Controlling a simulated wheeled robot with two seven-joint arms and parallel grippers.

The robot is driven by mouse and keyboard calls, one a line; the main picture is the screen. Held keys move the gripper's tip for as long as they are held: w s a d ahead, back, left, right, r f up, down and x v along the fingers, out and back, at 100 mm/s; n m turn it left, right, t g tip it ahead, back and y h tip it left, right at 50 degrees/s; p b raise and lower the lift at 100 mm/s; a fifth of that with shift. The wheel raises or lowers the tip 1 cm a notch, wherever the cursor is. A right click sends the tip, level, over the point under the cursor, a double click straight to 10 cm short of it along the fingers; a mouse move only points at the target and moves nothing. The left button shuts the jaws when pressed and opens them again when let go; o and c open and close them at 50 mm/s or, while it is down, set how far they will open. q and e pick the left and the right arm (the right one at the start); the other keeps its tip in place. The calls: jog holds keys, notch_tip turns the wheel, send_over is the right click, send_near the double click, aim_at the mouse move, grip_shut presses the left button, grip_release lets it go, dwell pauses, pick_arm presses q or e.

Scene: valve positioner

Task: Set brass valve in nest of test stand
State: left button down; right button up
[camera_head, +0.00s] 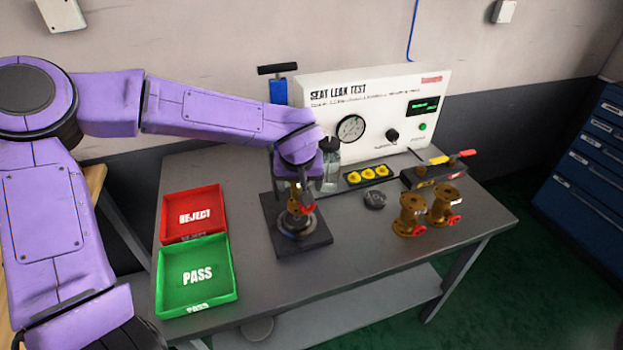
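A brass valve (293,206) with a red handwheel is at the test stand (292,250), a dark base plate with a round nest (297,226). My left gripper (297,192) points down over the nest, with its fingers at the top of this valve. The fingers and wrist hide the valve's upper part, and I cannot tell whether they are closed on it. I also cannot tell whether the valve sits fully in the nest or just above it. Two more brass valves (409,214) (442,205) with red handwheels stand upright at the right. My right gripper is out of view.
A red REJECT tray (193,241) and a green PASS tray (196,309) lie left of the stand. Behind are the seat leak test panel (380,97), yellow parts in a black holder (367,175) and a dark round part (375,199). The bench front right of the stand is clear.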

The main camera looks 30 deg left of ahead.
aim_at(295, 195)
pick_arm(q)
jog(key=shift+a+f, duration=0.6)
jog(key=shift+a, duration=0.1)
jog(key=x, duration=0.3)
jog(key=shift+s+d+f, duration=0.15)
jog(key=shift+s+f, duration=0.05)
jog(key=shift+f, duration=0.25)
jog(key=shift+s+r, duration=0.1)
grip_release()
jog(key=shift+f, duration=0.2)
jog(key=shift+s, duration=0.1)
jog(key=shift+r, duration=0.1)
